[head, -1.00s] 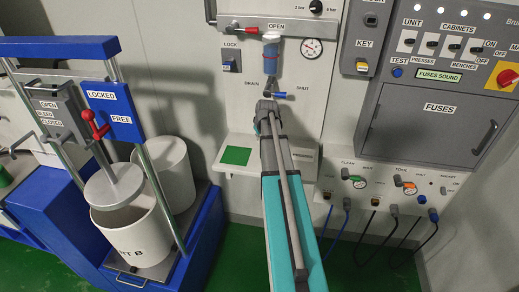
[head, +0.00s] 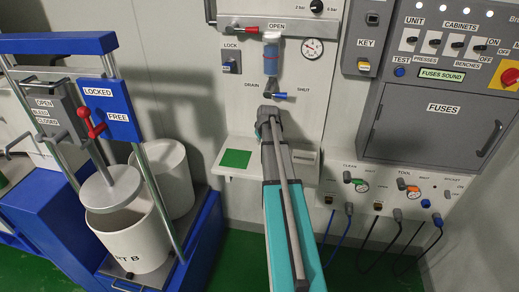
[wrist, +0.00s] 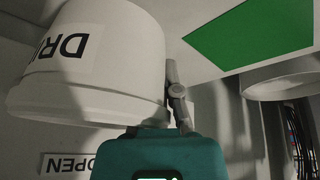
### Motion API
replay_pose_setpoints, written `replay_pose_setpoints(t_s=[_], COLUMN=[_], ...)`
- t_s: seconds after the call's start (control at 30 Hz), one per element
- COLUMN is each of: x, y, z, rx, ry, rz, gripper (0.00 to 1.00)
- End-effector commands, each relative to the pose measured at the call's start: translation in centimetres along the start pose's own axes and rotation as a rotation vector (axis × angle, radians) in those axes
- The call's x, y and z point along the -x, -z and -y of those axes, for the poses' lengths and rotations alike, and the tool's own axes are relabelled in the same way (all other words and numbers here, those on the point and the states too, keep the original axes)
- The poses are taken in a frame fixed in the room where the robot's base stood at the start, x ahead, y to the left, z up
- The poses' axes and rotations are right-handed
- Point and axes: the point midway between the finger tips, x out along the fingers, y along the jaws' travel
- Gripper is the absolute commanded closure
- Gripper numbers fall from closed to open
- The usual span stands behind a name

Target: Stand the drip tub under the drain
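The drip tub (wrist: 110,55) is white, with a black-lettered label of which "DRI" shows upside down in the wrist view. In the head view I cannot see it; my arm covers that spot. My gripper (wrist: 165,88) is at the tub's rim. One finger shows against the outside of the wall; the other is hidden, apparently inside, and it looks shut on the wall. The drain's clear cylinder (head: 271,62) and blue-handled valve (head: 275,95) are on the wall panel above the shelf (head: 225,172). Whether the tub rests on the shelf I cannot tell.
A green square (head: 235,158) lies on the shelf, beside the tub in the wrist view (wrist: 250,32). At left stands a blue press frame (head: 60,43) with a white drum (head: 135,240). The fuse cabinet (head: 430,120) and hanging cables (head: 400,250) are at right.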

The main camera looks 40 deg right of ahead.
Motion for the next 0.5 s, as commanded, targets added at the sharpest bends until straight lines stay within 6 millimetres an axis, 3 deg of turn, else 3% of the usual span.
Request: replay_pose_setpoints(t_s=[0.2, 0.5], x=[-2.1, -2.6], y=[-0.9, -1.1], z=[0.2, 0.3], rx=[0.0, 0.0], ry=[0.0, 0.0], rz=[0.0, 0.0], gripper=[1.0, 1.0])
